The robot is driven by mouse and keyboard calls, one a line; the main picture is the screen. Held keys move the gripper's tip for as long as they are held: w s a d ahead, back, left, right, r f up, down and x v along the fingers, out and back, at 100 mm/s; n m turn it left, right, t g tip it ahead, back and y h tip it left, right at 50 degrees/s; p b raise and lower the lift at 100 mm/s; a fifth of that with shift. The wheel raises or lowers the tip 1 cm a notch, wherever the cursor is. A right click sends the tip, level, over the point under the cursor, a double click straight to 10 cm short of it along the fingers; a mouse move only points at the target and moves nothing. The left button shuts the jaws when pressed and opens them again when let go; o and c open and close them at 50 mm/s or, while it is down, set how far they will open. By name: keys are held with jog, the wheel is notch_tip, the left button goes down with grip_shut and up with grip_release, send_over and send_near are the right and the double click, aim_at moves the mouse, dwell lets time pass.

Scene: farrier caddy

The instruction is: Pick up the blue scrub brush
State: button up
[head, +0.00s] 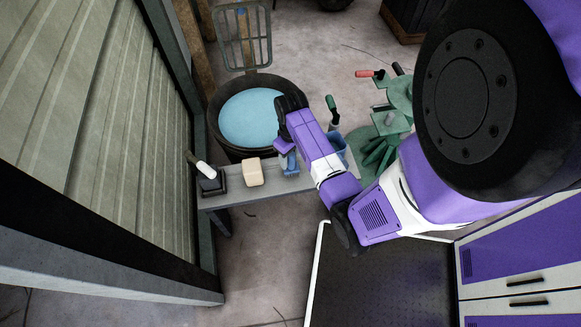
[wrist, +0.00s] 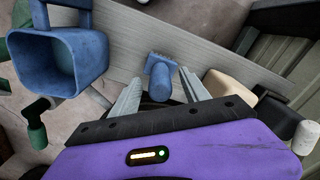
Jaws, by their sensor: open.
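The blue scrub brush (wrist: 160,75) lies on the grey bench in the wrist view, its bristled head toward the top and its rounded handle toward me. My gripper (wrist: 159,86) is open, with one grey finger on each side of the brush handle in the picture. I cannot tell how far above the brush the fingers are. In the head view the brush (head: 288,161) shows partly below my purple wrist, which hides the rest of it and the fingertips.
A tan block (head: 253,172) and a dark box (head: 212,183) with a white-handled tool stand left of the brush on the bench (head: 235,196). A blue container (wrist: 60,62) stands on the other side. A tub of blue water (head: 250,118) is behind the bench.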

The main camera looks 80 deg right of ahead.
aim_at(291, 162)
notch_tip(291, 162, down, 3)
jog(key=shift+f, duration=0.2)
grip_shut()
